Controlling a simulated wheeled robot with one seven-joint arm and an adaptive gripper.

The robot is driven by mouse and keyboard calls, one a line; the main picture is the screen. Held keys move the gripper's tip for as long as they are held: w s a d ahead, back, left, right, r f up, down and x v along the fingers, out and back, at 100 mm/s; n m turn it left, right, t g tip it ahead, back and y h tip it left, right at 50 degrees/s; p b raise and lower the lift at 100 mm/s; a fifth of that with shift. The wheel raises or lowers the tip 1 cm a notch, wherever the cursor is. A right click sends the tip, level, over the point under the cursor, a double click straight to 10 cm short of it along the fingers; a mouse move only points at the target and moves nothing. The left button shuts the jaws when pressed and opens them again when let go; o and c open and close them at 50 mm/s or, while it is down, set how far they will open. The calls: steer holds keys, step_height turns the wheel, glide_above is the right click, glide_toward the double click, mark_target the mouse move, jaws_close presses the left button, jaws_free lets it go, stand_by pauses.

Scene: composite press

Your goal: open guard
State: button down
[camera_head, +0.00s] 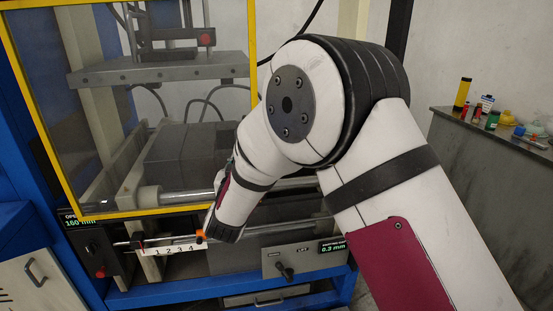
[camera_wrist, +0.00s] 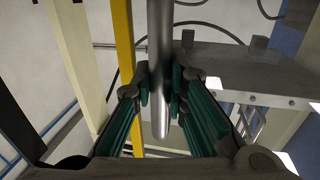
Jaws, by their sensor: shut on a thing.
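The guard (camera_head: 164,214) is a clear panel in a yellow frame, standing in front of the press platen in the head view. Its lower edge sits just above the control panel. A strip of yellow frame also shows in the wrist view (camera_wrist: 124,60). My gripper (camera_wrist: 162,88) is shut on a smooth grey metal bar (camera_wrist: 160,35), whose rounded end shows between the fingers. The bar runs alongside the yellow strip, apart from it; I cannot tell how it is joined to the guard. In the head view my arm hides the gripper's fingers.
A control panel (camera_head: 295,260) with a knob and a 0.3 mm display lies below my arm. A numbered 1–4 scale (camera_head: 172,249) is left of it. A grey bench (camera_head: 480,145) with bottles and small items stands at the right. Blue press framing is close by.

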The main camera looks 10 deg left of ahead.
steer(key=s+a, duration=0.1)
steer(key=a, duration=0.2)
steer(key=s+a, duration=0.1)
steer(key=a, duration=0.3)
steer(key=s+a, duration=0.1)
steer(key=a, duration=0.2)
steer(key=shift+s+a, duration=0.15)
steer(key=c, duration=1.6)
jaws_free()
steer(key=shift+o, duration=0.2)
steer(key=s+d, duration=0.1)
steer(key=s, duration=1.1)
steer(key=shift+d, duration=0.25)
